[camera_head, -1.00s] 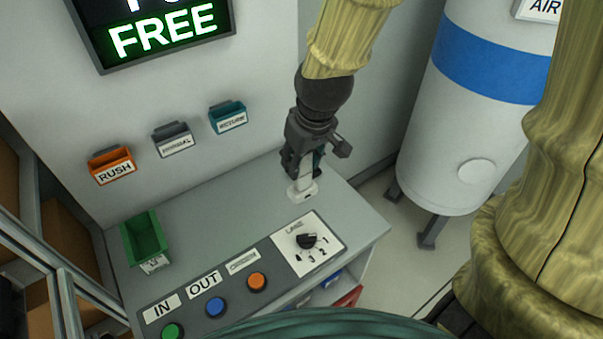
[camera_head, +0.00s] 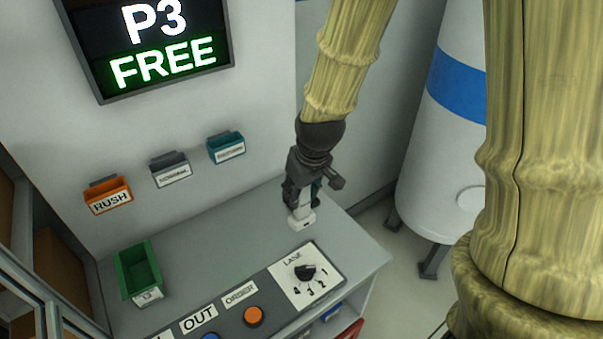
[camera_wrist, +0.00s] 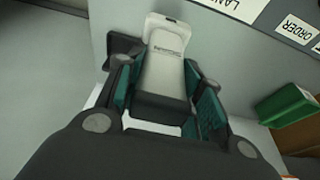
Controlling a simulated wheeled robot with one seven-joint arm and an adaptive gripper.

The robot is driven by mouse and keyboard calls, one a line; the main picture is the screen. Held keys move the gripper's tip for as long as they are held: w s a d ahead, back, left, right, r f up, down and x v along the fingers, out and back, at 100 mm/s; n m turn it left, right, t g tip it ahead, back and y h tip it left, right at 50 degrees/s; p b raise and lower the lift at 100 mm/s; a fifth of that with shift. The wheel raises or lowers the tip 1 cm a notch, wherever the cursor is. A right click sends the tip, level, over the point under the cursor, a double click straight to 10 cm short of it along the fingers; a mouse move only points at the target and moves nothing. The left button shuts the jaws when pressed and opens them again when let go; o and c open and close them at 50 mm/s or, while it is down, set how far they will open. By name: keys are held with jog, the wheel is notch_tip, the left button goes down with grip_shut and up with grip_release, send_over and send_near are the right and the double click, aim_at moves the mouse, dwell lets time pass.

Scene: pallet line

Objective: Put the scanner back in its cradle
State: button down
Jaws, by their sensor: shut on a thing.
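My gripper (camera_head: 302,200) is over the back right part of the grey bench, pointing down. Its teal-padded fingers are shut on the white scanner (camera_wrist: 164,72), on its narrow part. The scanner's wider end (camera_head: 303,221) sticks out beyond the fingers, low over the bench; I cannot tell whether it touches. A dark block (camera_wrist: 122,44) shows beside the scanner in the wrist view, partly hidden by a finger. It may be the cradle, but I cannot be sure. In the head view my gripper hides that spot.
The bench has a lane dial (camera_head: 305,272) and buttons such as the orange one (camera_head: 253,316) in front. A green bin (camera_head: 139,272) stands at left. Wall trays, such as the teal one (camera_head: 226,148), hang behind. A white tank (camera_head: 452,130) stands right of the bench. The middle bench top is clear.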

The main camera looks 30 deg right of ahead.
jog(key=w+d+f+p, duration=0.4)
jog(key=w+d+p, duration=0.1)
jog(key=w, duration=0.4)
jog(key=shift+w+d+f, duration=0.15)
jog(key=shift+w+f, duration=0.05)
jog(key=shift+f, duration=0.05)
dwell(0.3)
jog(key=c, duration=0.9)
grip_release()
jog(key=shift+c, duration=0.2)
jog(key=shift+r, duration=0.1)
jog(key=b+v, duration=0.2)
jog(key=v, duration=0.9)
jog(key=shift+r+b, duration=0.35)
jog(key=shift+b, duration=0.05)
jog(key=shift+s, duration=0.1)
